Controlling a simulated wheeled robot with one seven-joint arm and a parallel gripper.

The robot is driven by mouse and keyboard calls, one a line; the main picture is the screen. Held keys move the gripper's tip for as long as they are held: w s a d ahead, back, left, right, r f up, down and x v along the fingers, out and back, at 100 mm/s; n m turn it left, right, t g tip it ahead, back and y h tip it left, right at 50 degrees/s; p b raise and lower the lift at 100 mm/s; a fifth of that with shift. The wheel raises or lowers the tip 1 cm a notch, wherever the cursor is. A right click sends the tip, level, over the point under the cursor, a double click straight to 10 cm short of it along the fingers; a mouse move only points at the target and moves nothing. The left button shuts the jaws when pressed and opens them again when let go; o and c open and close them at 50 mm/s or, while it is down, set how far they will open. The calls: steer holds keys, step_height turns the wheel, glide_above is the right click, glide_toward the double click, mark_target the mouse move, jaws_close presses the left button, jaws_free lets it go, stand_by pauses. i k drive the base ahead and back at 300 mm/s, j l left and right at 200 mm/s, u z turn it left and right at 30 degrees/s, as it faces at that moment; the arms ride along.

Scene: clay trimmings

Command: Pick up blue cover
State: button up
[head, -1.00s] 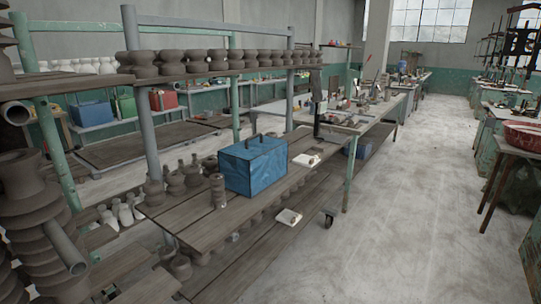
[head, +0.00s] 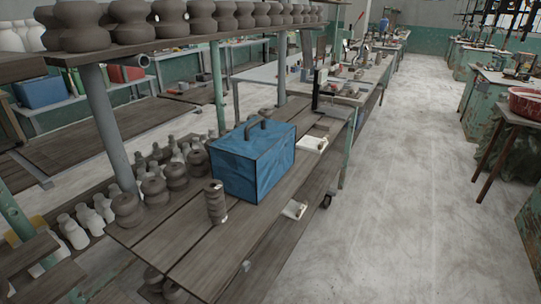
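A blue box-shaped cover (head: 253,162) with dark edges and a dark handle on top stands upright on a wooden plank shelf (head: 215,250), left of centre in the head view. It rests among clay pots, and nothing is holding it. My gripper does not show in this view.
A stacked clay piece (head: 215,202) stands just in front of the cover, and several clay pots (head: 153,188) stand to its left. White pieces (head: 314,144) lie at its right. A shelf of dark pots (head: 131,22) runs above. The floor (head: 400,200) at right is clear.

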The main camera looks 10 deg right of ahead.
mark_target(249, 160)
steer(key=i+l+u, duration=0.15)
steer(key=u, duration=0.5)
steer(key=i+l+u, duration=0.2)
steer(key=u, duration=0.2)
steer(key=i+l+u, duration=0.15)
steer(key=l+u, duration=0.25)
steer(key=i+l+u, duration=0.1)
steer(key=l+u, duration=0.3)
steer(key=l, duration=0.1)
